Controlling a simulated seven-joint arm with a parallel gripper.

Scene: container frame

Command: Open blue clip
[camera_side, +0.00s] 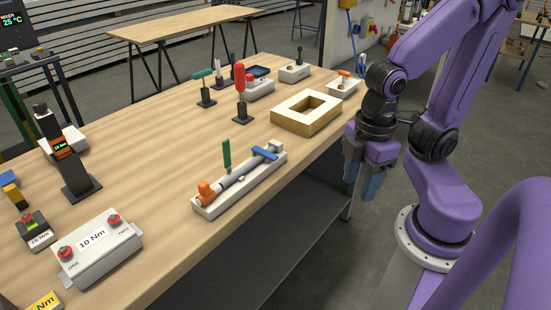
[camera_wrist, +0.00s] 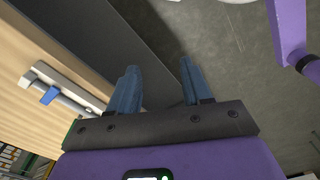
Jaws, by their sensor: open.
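The blue clip (camera_side: 265,153) sits across the right part of a grey tube on a white fixture (camera_side: 211,209) on the wooden bench. The fixture also carries an orange clip (camera_side: 207,192) at its left end and a green upright handle (camera_side: 227,154). In the wrist view the blue clip (camera_wrist: 49,95) is at the left on the same fixture. My gripper (camera_side: 364,190) hangs past the bench's right edge, well apart from the clip. Its blue fingers (camera_wrist: 158,82) are open with nothing between them.
A white-topped wooden frame with a square opening (camera_side: 285,117) stands behind the fixture. A red-handled tool (camera_side: 240,90) stands further back. A grey 10 Nm box with red buttons (camera_side: 110,255) is at the front left. The bench (camera_side: 170,165) is clear left of the fixture.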

